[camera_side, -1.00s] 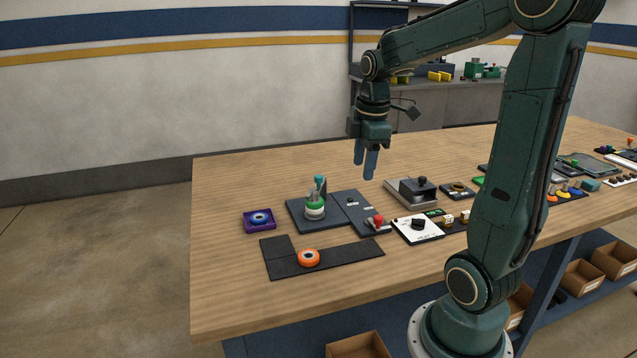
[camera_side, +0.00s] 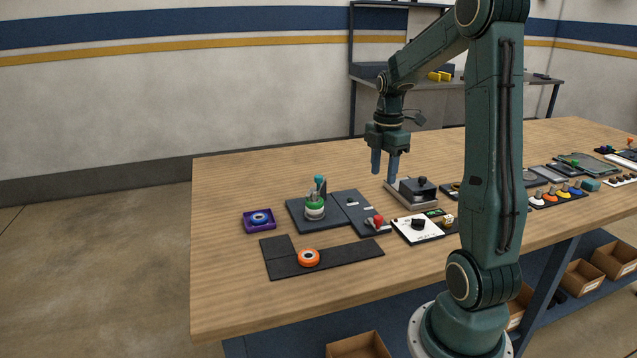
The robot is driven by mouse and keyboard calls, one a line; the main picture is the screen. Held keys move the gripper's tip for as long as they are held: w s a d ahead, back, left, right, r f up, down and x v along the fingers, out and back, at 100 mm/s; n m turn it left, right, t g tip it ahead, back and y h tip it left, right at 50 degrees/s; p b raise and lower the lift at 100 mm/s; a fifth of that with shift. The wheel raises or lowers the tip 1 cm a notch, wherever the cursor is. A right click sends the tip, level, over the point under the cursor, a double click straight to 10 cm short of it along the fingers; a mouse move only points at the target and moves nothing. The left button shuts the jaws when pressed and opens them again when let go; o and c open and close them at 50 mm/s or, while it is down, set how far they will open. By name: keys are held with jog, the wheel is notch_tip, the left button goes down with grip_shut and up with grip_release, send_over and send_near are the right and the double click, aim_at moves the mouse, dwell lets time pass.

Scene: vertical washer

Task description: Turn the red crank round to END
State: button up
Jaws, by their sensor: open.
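The red crank (camera_side: 378,221) is a small red knob on a light base, on the right part of a dark plate (camera_side: 335,222) on the table. Its END mark is too small to make out. My gripper (camera_side: 384,168) hangs above the table, pointing down, with its two blue-grey fingers apart and nothing between them. In the picture it is above the crank, near a grey metal block with a black knob (camera_side: 418,188). It does not touch the crank.
A green-and-white stack (camera_side: 315,207) stands on the dark plate's left part. A white dial panel (camera_side: 417,229) lies right of the crank. An orange ring (camera_side: 308,258) lies on a black strip in front, and a purple box (camera_side: 259,220) at left.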

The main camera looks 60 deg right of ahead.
aim_at(379, 217)
notch_tip(379, 217, down, 13)
jog(key=shift+r, duration=0.15)
dwell(0.4)
grip_shut()
